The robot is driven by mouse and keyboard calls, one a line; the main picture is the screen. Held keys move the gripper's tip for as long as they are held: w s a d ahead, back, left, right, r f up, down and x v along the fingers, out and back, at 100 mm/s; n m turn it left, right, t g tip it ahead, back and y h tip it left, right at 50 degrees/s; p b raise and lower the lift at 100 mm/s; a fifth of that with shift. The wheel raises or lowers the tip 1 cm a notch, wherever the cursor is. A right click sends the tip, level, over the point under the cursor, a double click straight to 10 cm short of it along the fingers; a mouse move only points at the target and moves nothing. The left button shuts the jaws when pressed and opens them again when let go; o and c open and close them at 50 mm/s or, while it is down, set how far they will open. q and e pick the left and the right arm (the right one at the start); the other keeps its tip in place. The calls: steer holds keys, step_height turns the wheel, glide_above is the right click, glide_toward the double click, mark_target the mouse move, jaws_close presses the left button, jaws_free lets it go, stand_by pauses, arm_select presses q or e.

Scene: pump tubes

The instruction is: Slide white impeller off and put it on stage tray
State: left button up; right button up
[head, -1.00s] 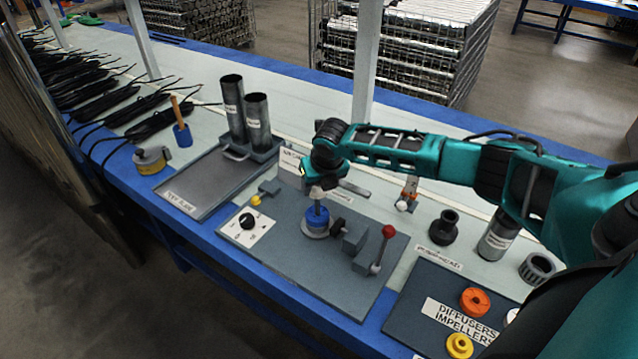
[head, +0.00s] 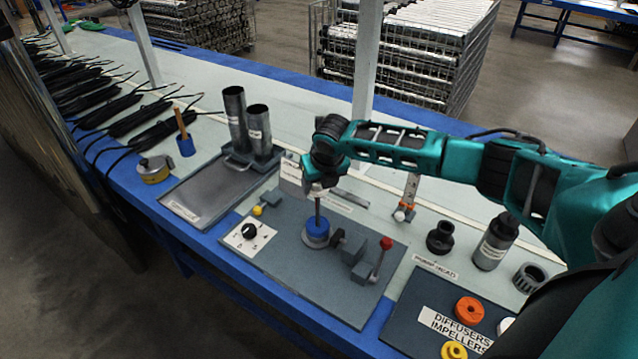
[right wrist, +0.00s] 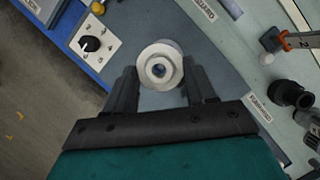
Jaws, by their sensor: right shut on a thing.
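My right gripper (head: 318,186) is above the fixture on the grey board, at the top of a thin upright shaft (head: 317,208). It is shut on the white impeller (right wrist: 160,66), a pale ring with a round hole, seen between the two fingers in the right wrist view. In the head view the gripper mostly hides the impeller. I cannot tell whether the shaft tip is inside its hole. A blue part (head: 317,228) sits around the shaft below. A dark tray labelled "DIFFUSERS IMPELLERS" (head: 408,318) is at the front right. My left gripper is not in view.
An orange ring (head: 469,310) and a yellow ring (head: 454,351) lie on the labelled tray. A red-knobbed lever (head: 386,243) stands on the board right of the shaft. A black pump head (head: 440,238) and dark bottle-like cylinder (head: 495,242) stand behind the tray.

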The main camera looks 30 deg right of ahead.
mark_target(319, 185)
steer(key=shift+r, duration=1.5)
